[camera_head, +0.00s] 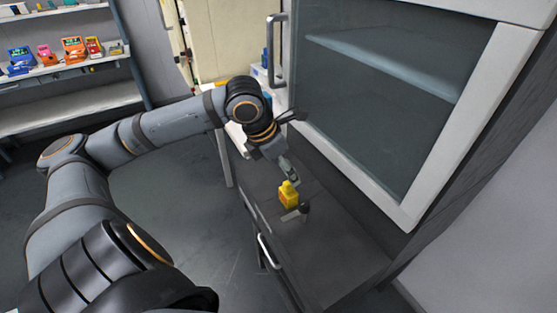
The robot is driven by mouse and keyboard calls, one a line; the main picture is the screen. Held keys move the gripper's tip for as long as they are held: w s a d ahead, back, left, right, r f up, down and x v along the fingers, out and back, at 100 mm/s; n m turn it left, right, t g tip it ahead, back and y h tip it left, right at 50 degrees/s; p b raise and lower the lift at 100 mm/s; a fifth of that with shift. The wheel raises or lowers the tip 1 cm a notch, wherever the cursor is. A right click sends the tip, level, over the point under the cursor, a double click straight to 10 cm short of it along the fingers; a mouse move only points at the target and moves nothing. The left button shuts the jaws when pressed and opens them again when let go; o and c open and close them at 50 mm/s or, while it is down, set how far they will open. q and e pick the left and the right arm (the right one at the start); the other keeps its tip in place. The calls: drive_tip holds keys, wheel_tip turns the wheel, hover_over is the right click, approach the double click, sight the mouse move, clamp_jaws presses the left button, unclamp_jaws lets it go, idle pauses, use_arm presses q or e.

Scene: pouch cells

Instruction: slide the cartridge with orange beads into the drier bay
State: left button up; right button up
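A small yellow object (288,197) with a narrower top is at the dark grey counter below the glass-fronted cabinet. It may be the cartridge, but I cannot make out beads in it. My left gripper (289,172) points down at its top, touching or very close to it. The fingers are too small and overlapped to tell whether they are open or shut on it. A small grey and dark piece (296,214) is just below the yellow object. I cannot identify a drier bay for certain. My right gripper is not in view.
The large cabinet (408,218) with a glass front stands close on the right of my gripper. A drawer handle (268,250) sticks out of the counter front. The counter top (340,250) is bare toward the right. Shelves (70,100) with colourful devices stand far left.

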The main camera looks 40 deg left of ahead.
use_arm(q)
drive_tip(key=b+v, duration=0.2)
drive_tip(key=v, duration=0.2)
drive_tip(key=shift+s+r+b, duration=0.2)
drive_tip(key=shift+r+b, duration=0.05)
drive_tip(key=shift+b, duration=0.1)
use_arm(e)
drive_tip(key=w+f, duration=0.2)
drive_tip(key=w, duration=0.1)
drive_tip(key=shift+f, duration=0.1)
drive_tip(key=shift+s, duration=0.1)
